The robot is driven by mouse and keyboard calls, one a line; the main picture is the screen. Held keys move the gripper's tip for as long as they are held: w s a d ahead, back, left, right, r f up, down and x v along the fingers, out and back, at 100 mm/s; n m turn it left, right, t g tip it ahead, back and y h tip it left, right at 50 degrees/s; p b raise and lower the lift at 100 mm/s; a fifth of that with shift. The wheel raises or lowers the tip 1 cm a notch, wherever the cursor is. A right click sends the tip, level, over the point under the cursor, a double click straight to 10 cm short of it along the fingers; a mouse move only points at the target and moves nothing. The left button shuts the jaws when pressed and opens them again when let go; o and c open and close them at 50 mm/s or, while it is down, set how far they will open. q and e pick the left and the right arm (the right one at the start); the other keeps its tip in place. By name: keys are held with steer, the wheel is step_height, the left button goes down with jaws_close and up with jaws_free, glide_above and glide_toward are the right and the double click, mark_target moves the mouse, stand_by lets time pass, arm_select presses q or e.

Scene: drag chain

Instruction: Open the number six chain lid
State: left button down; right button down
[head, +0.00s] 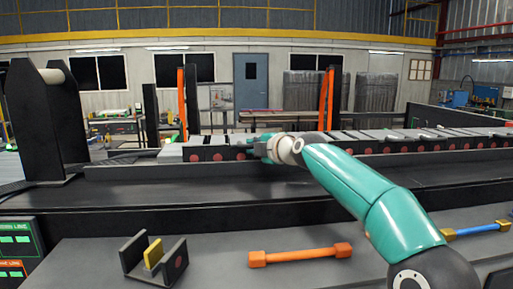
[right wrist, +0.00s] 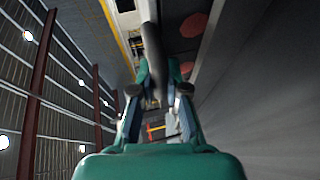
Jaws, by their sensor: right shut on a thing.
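The drag chain (head: 335,147) runs across the head view behind a dark ledge. It has dark links with red discs on their sides and grey lids (head: 385,134) on top. My right gripper (head: 262,148) reaches in from the right and is at the chain's left part. In the right wrist view, the gripper (right wrist: 154,92) is shut on a grey chain lid (right wrist: 152,50), which stands out between the fingertips. Red discs (right wrist: 193,25) of the chain show beside it. No lid number can be read. My left gripper is not in view.
An orange bar (head: 300,254) and a black bracket with a yellow plate (head: 153,252) lie on the front shelf. A blue bar with yellow ends (head: 478,229) is at the right. A tall black stand (head: 45,120) is at the left. Orange posts (head: 327,98) rise behind the chain.

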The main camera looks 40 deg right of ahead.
steer(key=shift+r, duration=0.25)
steer(key=shift+w+r+p, duration=0.1)
steer(key=shift+r+p, duration=0.25)
steer(key=shift+r, duration=0.25)
step_height(320, 180, up, 7)
steer(key=w+d+p, duration=0.1)
steer(key=w+p, duration=0.1)
steer(key=p, duration=0.1)
steer(key=shift+w+d, duration=0.2)
steer(key=shift+d, duration=0.05)
steer(key=shift+r, duration=0.15)
steer(key=c, duration=1.2)
jaws_free()
steer(key=shift+o, duration=0.2)
steer(key=shift+w, duration=0.1)
